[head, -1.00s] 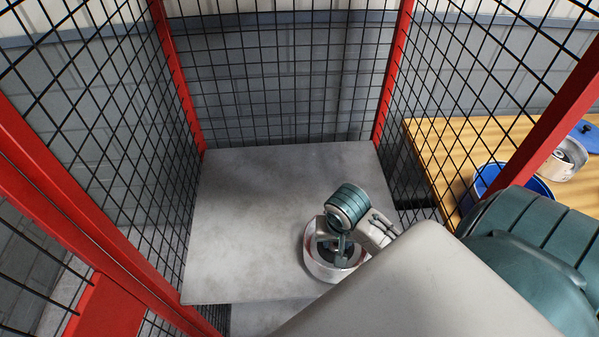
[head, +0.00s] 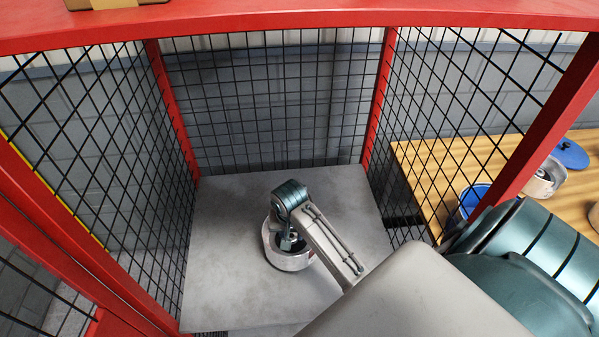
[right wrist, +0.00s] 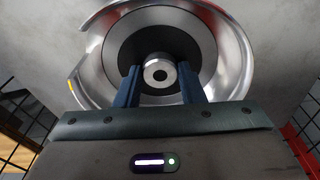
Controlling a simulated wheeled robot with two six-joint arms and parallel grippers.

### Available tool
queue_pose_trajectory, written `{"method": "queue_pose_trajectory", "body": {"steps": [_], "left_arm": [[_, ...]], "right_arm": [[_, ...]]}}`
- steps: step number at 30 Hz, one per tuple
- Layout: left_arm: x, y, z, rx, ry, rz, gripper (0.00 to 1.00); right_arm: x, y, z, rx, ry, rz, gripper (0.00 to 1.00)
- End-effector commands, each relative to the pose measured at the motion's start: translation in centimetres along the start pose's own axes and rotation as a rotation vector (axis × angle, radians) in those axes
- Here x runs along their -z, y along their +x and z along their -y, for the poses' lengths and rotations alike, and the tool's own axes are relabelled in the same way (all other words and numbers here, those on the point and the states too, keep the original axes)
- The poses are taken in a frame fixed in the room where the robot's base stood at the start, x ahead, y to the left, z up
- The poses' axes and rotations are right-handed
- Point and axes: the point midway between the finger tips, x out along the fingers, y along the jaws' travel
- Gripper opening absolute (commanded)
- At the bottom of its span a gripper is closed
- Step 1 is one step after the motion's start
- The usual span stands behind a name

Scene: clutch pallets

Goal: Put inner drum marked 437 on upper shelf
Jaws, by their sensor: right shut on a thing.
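A silver inner drum (head: 287,259) is over the grey shelf (head: 222,240) inside the red-framed mesh cage. Its open side with a dark inside and a central hub (right wrist: 158,74) shows in the right wrist view. My right gripper (head: 290,240) reaches into the drum from above, and its two blue fingers (right wrist: 160,88) are shut on the hub. I cannot tell whether the drum touches the shelf or hangs just above it. No marking 437 is readable. My left gripper is not in view.
Red posts and black mesh (head: 110,160) enclose the shelf on the left, back and right. The shelf is bare around the drum. Outside on the right, a wooden table (head: 425,170) holds a blue container (head: 473,200), another metal drum (head: 543,180) and a blue lid (head: 569,153).

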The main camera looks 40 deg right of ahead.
Motion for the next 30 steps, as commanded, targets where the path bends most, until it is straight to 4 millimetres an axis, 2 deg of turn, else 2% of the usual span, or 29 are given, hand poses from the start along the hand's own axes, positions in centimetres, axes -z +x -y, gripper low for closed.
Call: {"method": "queue_pose_trajectory", "body": {"steps": [5,9,15,26,27,30], "left_arm": [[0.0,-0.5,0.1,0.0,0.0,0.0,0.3],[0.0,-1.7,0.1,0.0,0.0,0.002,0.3],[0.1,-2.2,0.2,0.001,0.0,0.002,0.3],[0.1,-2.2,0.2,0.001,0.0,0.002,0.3],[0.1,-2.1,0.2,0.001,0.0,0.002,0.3],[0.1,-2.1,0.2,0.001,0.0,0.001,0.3]], "right_arm": [[0.9,-0.3,0.9,0.004,0.0,-0.006,0.0],[0.6,1.4,0.8,0.0,-0.001,-0.001,0.0],[0.5,3.1,0.8,0.003,-0.001,-0.005,0.0],[0.5,3.5,0.8,0.004,0.0,-0.006,0.0],[0.3,3.8,0.7,0.0,0.0,0.0,0.39],[0.3,3.8,0.7,0.0,0.0,0.0,0.57]]}}
